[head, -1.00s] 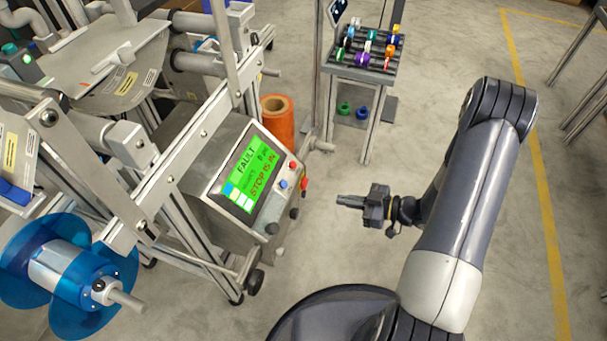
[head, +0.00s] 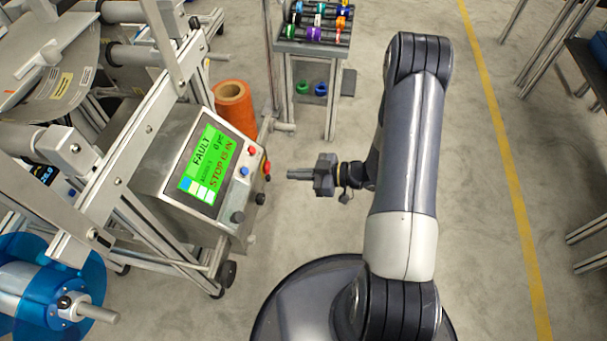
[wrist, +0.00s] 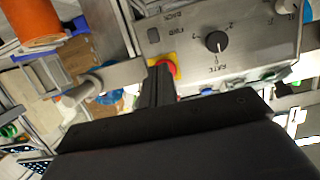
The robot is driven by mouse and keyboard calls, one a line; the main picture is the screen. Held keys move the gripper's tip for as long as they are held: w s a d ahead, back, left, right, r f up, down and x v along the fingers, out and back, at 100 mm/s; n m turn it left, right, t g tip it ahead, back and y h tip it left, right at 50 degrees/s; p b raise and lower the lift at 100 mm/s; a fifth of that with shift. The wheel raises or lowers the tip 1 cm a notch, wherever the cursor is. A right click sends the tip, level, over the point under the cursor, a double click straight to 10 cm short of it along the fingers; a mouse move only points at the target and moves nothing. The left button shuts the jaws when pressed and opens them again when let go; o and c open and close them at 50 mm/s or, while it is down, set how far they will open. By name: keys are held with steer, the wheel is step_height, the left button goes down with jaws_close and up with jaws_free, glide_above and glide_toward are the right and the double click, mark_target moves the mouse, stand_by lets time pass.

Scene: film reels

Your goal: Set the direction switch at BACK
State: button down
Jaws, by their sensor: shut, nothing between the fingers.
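The grey control box (head: 160,190) stands left of my gripper (head: 290,175), its green screen (head: 205,165) reading FAULT and STOP IS IN. In the wrist view, a light panel carries a black rotary knob (wrist: 216,41) with a white pointer line, and a small dark square piece (wrist: 153,35). Small lettering lies close by; I cannot surely tell which control is the direction switch. A red button on yellow (wrist: 165,67) is partly hidden behind my gripper (wrist: 158,80). My gripper is shut and empty, apart from the box in the head view.
An orange roll (head: 235,105) stands behind the box. A small rack of coloured reels (head: 315,20) is at the back. A blue reel (head: 45,300) and metal frame rails are at left. Open concrete floor lies around my arm, with a yellow line (head: 510,190) at right.

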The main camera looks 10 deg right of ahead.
mark_target(270, 179)
steer(key=shift+b+x, duration=0.65)
steer(key=shift+x, duration=2.35)
steer(key=shift+f+b, duration=0.8)
steer(key=shift+f, duration=0.4)
steer(key=shift+r, duration=0.1)
steer(key=shift+d, duration=0.1)
